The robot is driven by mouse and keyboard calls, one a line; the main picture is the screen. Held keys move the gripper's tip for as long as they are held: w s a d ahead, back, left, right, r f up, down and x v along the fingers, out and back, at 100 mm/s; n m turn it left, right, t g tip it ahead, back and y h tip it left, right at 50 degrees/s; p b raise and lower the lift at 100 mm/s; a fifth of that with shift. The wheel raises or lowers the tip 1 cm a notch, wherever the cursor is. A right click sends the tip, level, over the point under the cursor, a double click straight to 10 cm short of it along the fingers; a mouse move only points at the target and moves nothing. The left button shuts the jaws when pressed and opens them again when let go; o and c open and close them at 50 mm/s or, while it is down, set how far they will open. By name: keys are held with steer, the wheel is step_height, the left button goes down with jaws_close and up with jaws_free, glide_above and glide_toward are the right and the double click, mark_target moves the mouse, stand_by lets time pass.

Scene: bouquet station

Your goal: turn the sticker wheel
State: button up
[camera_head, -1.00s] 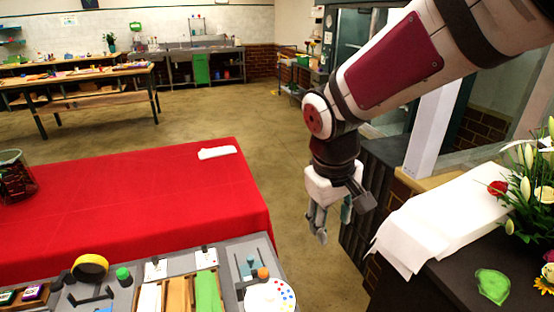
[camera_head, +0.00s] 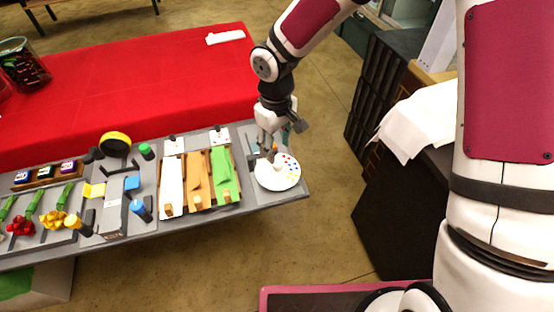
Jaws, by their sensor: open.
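The sticker wheel (camera_head: 284,178) is a white disc with coloured dots near its rim, at the right end of the grey station board. My gripper (camera_head: 271,152) points down at the wheel's upper left edge, with its fingers open. The fingertips are close over the wheel or its hub. I cannot tell whether they touch it. The gripper hides part of the wheel's far side and most of the orange knob seen there before.
Left of the wheel lie white, tan and green paper strips (camera_head: 224,172). A yellow tape roll (camera_head: 115,143) and red and gold bows (camera_head: 53,220) are farther left. A red-covered table (camera_head: 130,80) stands behind. A dark counter with white paper (camera_head: 415,125) is at right.

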mark_target(278, 163)
step_height(278, 163, down, 7)
steer(key=shift+d+r, duration=0.1)
stand_by(0.3)
jaws_close()
